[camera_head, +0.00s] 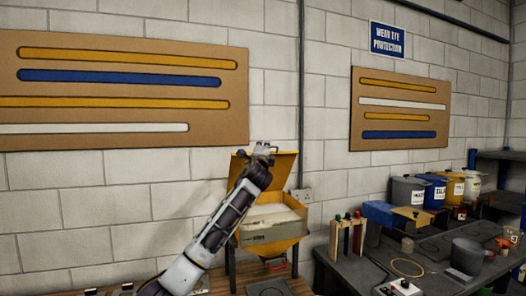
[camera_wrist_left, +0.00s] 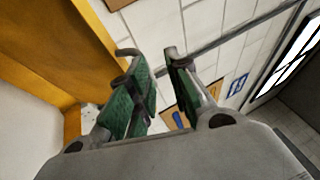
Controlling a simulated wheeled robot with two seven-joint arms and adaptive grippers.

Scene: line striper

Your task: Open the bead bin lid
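The bead bin (camera_head: 272,234) is a yellow hopper with a pale front panel, standing against the block wall. Its yellow lid (camera_head: 284,168) is raised and leans up at the back, so the pale inside shows. My left arm crosses in front of the bin and hides its left part. My left gripper (camera_head: 262,149) is at the lid's upper edge. In the left wrist view its green-padded fingers (camera_wrist_left: 150,72) are apart with nothing seen between them. The yellow lid (camera_wrist_left: 58,45) is beside them on the left; I cannot tell whether they touch. My right gripper is not in view.
A dark bench (camera_head: 440,268) on the right holds several paint buckets (camera_head: 408,190), a blue box (camera_head: 382,213) and a wooden rack (camera_head: 347,236). Striped boards (camera_head: 130,90) hang on the wall. A vertical pipe (camera_head: 301,90) runs behind the bin.

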